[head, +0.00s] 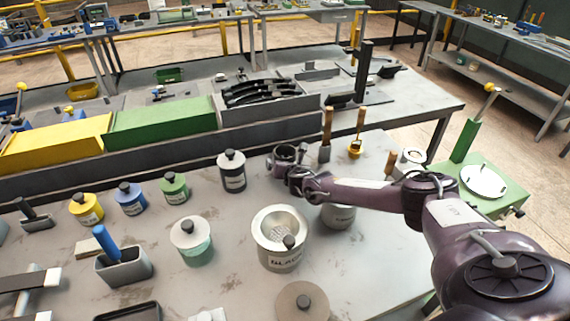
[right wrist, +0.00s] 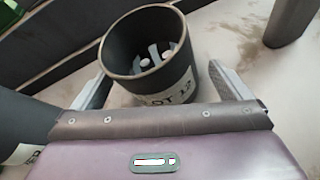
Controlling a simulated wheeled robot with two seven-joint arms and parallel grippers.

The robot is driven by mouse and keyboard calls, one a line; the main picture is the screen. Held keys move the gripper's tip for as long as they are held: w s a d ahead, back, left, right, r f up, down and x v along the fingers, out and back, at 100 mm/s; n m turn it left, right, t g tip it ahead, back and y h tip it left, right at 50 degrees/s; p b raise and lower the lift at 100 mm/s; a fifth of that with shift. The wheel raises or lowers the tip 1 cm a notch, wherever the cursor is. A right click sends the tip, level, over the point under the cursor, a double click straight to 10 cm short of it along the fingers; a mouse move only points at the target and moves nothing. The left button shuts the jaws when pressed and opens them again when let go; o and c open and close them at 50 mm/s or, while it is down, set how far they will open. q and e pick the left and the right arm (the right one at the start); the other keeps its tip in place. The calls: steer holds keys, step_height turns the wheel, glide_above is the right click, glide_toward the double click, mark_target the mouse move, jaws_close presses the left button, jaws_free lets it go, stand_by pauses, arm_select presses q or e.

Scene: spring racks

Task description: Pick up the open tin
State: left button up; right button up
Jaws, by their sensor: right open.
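The open tin (right wrist: 165,85) is a dark, round, lidless can with a pale "LOT 12" label, standing on the bench. Small pale-ended grey pieces show inside it. In the head view the tin (head: 284,150) is at the back of the bench, partly hidden by my right gripper (head: 286,168). In the right wrist view my right gripper (right wrist: 160,72) is open, with one finger on each side of the tin. Gaps show between the fingers and the tin wall, with the right gap clearer. My left gripper is not in view.
A dark lidded jar (head: 232,171) stands left of the tin. Brushes (head: 325,135) stand to its right. A large silver pot (head: 280,240) and a grey can (head: 338,215) are in front, under or beside my right arm.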

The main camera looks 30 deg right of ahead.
steer(key=shift+r, duration=0.1)
steer(key=c, duration=1.7)
steer(key=shift+o, duration=0.2)
